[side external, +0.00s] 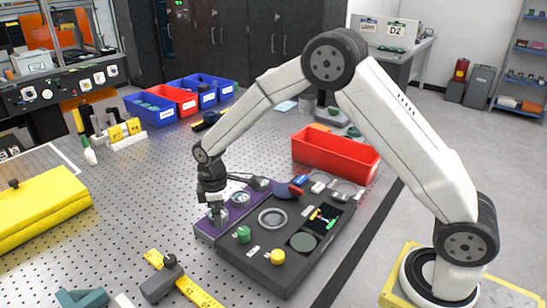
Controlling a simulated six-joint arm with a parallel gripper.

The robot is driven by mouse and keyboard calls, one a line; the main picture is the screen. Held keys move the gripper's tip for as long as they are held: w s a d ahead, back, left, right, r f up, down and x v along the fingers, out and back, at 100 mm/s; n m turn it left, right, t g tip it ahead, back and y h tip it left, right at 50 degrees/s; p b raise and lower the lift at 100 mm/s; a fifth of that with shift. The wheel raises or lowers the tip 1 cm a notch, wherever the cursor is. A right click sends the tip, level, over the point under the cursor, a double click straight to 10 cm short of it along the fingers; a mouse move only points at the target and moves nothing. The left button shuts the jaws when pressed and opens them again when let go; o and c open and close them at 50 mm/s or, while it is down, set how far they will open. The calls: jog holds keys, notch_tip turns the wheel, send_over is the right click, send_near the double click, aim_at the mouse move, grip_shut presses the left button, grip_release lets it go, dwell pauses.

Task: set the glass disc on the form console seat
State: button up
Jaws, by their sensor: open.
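The dark form console (265,262) lies on the perforated table. A purple strip (204,232) runs along the console's left side. My gripper (217,218) is open and points down, low over the left part of this strip. A small round clear piece (240,198) with a pale rim sits on the strip just right of my gripper; I cannot tell for sure that it is the glass disc. What lies between my fingertips is too small to make out.
A yellow case (40,208) is at left.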

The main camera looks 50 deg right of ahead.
jog(key=c, duration=1.3)
jog(key=shift+r, duration=0.1)
jog(key=shift+r, duration=0.55)
notch_tip(320, 180, up, 2)
jog(key=shift+r, duration=0.1)
jog(key=shift+s+d+r, duration=0.25)
jog(key=shift+s+r, duration=1.35)
jog(key=shift+s, duration=0.7)
jog(key=shift+s+d+r, duration=0.2)
jog(key=shift+s+r, duration=1.4)
jog(key=shift+s, duration=0.75)
jog(key=shift+s+d+r, duration=0.25)
jog(key=shift+s+r, duration=1.35)
jog(key=shift+s, duration=0.7)
